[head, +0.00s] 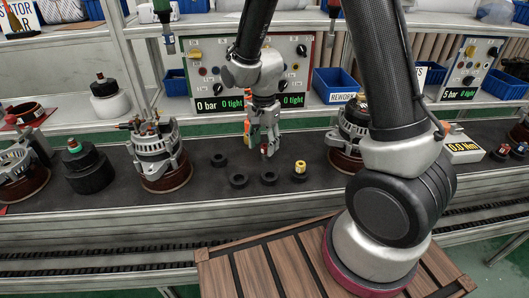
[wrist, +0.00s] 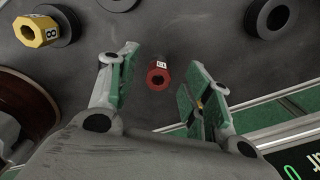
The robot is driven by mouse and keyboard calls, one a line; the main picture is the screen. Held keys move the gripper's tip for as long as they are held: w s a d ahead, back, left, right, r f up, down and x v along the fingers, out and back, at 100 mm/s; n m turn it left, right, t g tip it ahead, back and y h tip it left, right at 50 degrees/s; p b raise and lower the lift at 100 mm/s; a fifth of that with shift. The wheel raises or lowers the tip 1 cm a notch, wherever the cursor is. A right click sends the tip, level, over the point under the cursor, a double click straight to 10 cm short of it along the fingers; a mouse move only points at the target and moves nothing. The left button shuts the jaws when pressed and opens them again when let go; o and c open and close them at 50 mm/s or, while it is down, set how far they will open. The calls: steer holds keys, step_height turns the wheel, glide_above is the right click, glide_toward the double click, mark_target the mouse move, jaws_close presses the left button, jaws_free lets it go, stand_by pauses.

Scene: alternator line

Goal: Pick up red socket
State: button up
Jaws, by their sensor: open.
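The red socket (wrist: 158,76) shows in the wrist view with its dark round opening and a small white label, over the dark surface. It lies in the gap between the fingers of my gripper (wrist: 164,80), which is open, with clear space on both sides of the socket. In the head view my gripper (head: 260,143) points down over the dark bench mat, behind the black rings. A small red patch by the fingertips there looks like the red socket (head: 264,151), mostly hidden. I cannot tell how far the fingertips are above the mat.
A yellow socket (head: 300,167) sits in a black ring at the right; it also shows in the wrist view (wrist: 34,32). Several black rings, such as one (head: 238,181), stand nearby. Alternators (head: 160,155) flank the area. A control panel (head: 210,88) stands behind.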

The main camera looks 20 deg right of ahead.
mark_target(264, 150)
step_height(264, 150, down, 4)
steer(key=shift+w+r, duration=0.1)
steer(key=shift+r, duration=0.1)
steer(key=shift+c, duration=0.2)
steer(key=c, duration=1)
step_height(264, 150, up, 10)
steer(key=shift+r, duration=0.1)
steer(key=shift+o, duration=1.2)
steer(key=shift+c, duration=1.2)
